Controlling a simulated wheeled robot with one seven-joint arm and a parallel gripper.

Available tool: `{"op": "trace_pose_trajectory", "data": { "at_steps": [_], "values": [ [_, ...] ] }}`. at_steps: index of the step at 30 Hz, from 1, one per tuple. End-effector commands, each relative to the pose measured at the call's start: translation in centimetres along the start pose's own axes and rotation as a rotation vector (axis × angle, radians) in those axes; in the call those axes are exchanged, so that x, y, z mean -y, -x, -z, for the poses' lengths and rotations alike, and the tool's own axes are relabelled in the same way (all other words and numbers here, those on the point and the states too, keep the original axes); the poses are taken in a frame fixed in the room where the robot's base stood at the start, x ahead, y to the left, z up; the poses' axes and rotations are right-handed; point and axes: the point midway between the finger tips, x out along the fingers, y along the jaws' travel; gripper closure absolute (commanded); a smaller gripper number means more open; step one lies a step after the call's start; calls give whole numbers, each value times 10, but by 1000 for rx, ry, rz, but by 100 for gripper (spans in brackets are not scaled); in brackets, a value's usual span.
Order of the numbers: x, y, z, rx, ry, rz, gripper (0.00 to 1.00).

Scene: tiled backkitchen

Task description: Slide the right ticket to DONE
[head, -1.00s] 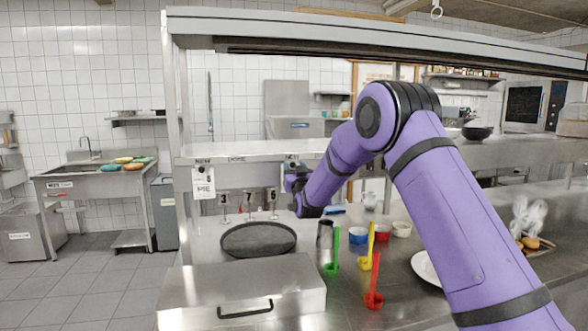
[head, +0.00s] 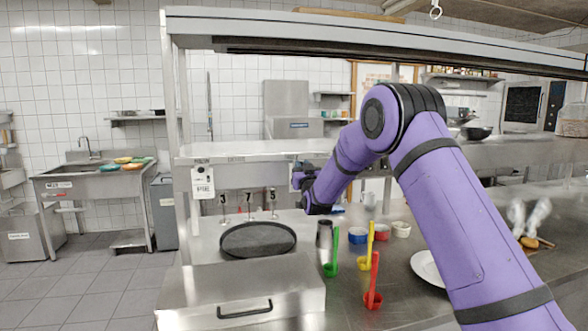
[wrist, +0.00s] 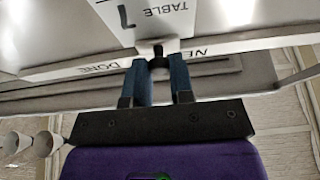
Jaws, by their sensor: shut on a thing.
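My gripper (wrist: 160,65) is shut on the small dark clip (wrist: 158,51) of a white ticket in the wrist view. This ticket (wrist: 150,12) reads TABLE and a number, upside down. It hangs at the metal rail (wrist: 115,67), whose DONE label (wrist: 100,67) shows to the left of my fingers. A second label, partly covered, is to the right. Another white ticket (head: 203,182) hangs at the left end of the shelf edge.
Below the shelf are a round dark tray (head: 258,239), number stands (head: 248,202), a steel cup (head: 324,234) and green, yellow and red ladles (head: 372,285). Small bowls (head: 358,236) stand behind them. A steel box (head: 240,290) with a handle fills the front left.

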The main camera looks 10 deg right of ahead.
Motion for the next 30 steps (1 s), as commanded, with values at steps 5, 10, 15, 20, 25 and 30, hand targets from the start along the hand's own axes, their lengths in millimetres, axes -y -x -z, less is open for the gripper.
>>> {"op": "trace_pose_trajectory", "data": {
  "at_steps": [5,10,15,20,25,30],
  "values": [
    [-54,0,0,0,3,-5,100],
    [-82,0,0,-1,2,-3,100],
    [-90,0,0,0,0,-2,100],
    [-90,0,0,0,1,-3,100],
    [-91,0,0,0,1,-4,53],
    [-90,0,0,0,1,-2,53]
  ]
}}
